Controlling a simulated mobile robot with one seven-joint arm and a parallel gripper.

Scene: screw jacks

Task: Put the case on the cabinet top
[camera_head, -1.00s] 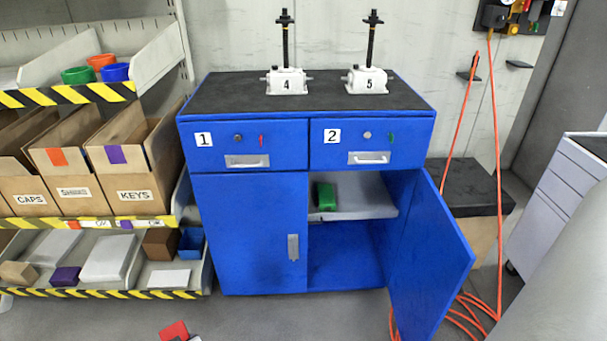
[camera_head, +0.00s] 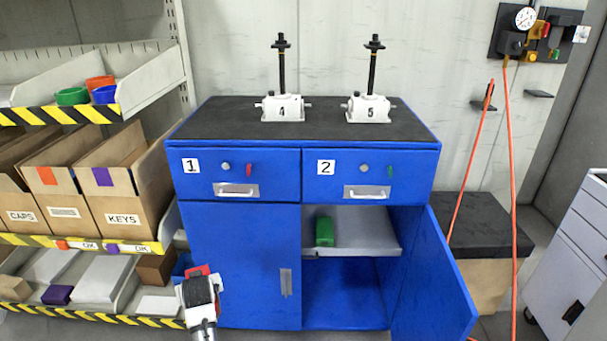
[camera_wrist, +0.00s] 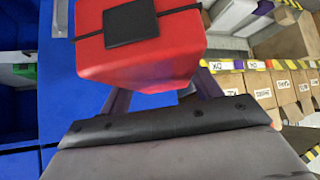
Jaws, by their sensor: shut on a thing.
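The red case (camera_wrist: 178,45), with a black patch and strap, fills the upper middle of the wrist view between my fingers. In the head view only a bit of the case (camera_head: 196,271) shows behind my gripper (camera_head: 203,280), low in front of the cabinet's left door. My gripper is shut on the case and holds it below cabinet-top height.
The cabinet's right door (camera_head: 437,280) stands open. A green object (camera_head: 324,231) lies on the inner shelf (camera_head: 365,220). Shelving with cardboard bins (camera_head: 125,190) stands close at the left. An orange hose (camera_head: 512,180) hangs at the right above a black-topped box (camera_head: 450,213).

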